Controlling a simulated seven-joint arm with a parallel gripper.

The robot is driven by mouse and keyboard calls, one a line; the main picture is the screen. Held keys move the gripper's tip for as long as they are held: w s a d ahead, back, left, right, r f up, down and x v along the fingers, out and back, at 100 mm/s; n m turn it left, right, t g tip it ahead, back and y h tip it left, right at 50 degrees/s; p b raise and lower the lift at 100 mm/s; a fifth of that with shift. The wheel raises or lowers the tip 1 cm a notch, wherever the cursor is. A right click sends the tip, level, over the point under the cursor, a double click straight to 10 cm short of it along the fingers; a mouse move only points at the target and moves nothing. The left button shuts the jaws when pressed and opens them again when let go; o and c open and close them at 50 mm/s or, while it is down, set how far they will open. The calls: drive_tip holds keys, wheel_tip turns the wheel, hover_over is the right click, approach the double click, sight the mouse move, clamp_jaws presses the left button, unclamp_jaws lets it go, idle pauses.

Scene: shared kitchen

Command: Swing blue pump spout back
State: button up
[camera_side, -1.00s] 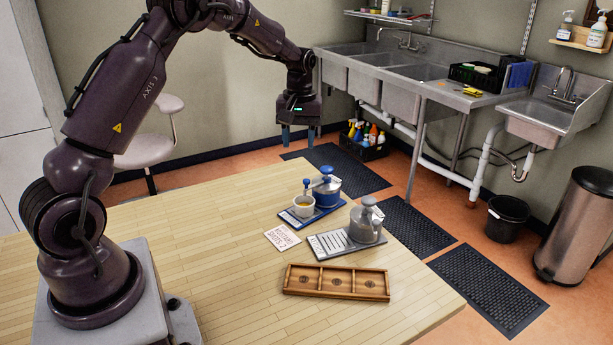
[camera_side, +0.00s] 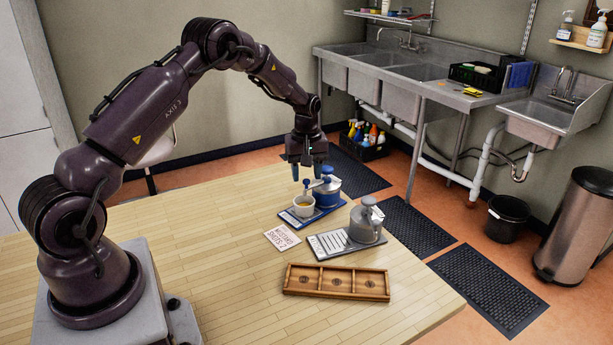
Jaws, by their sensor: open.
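The blue pump (camera_side: 327,190) is a blue-sided pot with a blue knob on top, standing on a blue tray (camera_side: 318,215) near the table's far right edge. Its spout (camera_side: 309,185) reaches left, over or close to a small pale cup (camera_side: 303,205) with something yellow in it. My gripper (camera_side: 307,175) points down just above and behind the spout, its fingers apart and empty. In this view the fingers overlap the pump's top, and I cannot tell whether they touch it.
A grey pump (camera_side: 366,223) stands on a grey tray (camera_side: 330,243) in front. A lettered card (camera_side: 282,237) and a wooden three-compartment tray (camera_side: 336,281) lie nearby. The left and front of the wooden table (camera_side: 210,270) are clear.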

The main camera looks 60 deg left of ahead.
drive_tip(key=shift+f, duration=0.7)
clamp_jaws()
